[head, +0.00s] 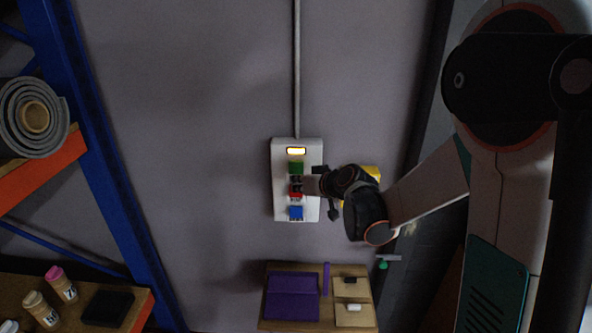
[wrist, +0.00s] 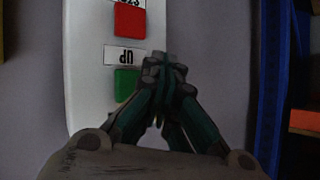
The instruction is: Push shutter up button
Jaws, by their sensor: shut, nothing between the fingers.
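A white control box (head: 283,181) hangs on the grey wall with a green button (head: 296,168), a red button (head: 295,195) and a blue button (head: 296,213) in a column. In the wrist view, which is upside down, the label UP (wrist: 124,56) sits beside the green button (wrist: 126,85); the red button (wrist: 130,20) is beyond it. My gripper (head: 309,185) is shut and empty in front of the box. In the wrist view its fingertips (wrist: 165,63) are beside the green button and the UP label. I cannot tell whether they touch the box.
A yellow lit display (head: 296,151) is at the box's top, with a conduit (head: 297,70) above. A shelf with a rolled rug (head: 35,117) and bottles stands left. A small wooden board (head: 290,266) with a purple case (head: 291,296) is below. A yellow thing (head: 373,172) shows behind my wrist.

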